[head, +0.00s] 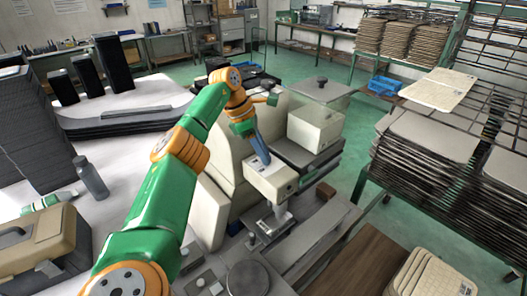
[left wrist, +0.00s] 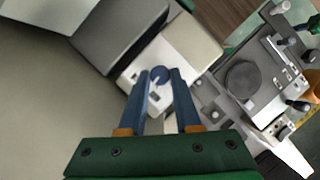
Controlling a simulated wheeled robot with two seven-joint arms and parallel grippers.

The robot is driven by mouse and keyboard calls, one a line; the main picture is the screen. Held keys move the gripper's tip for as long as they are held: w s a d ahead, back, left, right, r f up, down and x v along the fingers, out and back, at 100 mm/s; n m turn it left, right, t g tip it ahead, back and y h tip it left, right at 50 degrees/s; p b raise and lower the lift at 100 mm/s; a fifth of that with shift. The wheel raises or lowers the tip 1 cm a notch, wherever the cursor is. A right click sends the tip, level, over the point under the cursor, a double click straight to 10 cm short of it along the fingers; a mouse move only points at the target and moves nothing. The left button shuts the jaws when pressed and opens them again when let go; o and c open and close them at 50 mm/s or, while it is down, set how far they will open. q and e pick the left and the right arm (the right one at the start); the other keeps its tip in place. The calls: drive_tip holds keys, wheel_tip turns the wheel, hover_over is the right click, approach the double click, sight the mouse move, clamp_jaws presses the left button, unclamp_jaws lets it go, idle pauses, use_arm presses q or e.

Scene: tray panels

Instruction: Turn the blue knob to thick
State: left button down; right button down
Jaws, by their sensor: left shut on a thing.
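The blue knob (left wrist: 157,75) sits on the cream housing (left wrist: 190,45) of a machine, between my fingertips in the left wrist view. My left gripper (left wrist: 160,80) has its two blue fingers shut on the knob, one on either side. In the head view my left gripper (head: 263,158) reaches down to the top of the cream housing (head: 270,182), and its fingers hide the knob. Small dark marks show on the housing near the knob, but no wording can be read. My right gripper is not in view.
A clear-walled box (head: 314,128) stands on the machine just right of my gripper. A round grey plate (head: 248,279) lies at the front. Racks of stacked panels (head: 430,165) stand at the right.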

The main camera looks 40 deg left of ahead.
use_arm(q)
drive_tip(key=shift+m, duration=0.6)
idle(0.3)
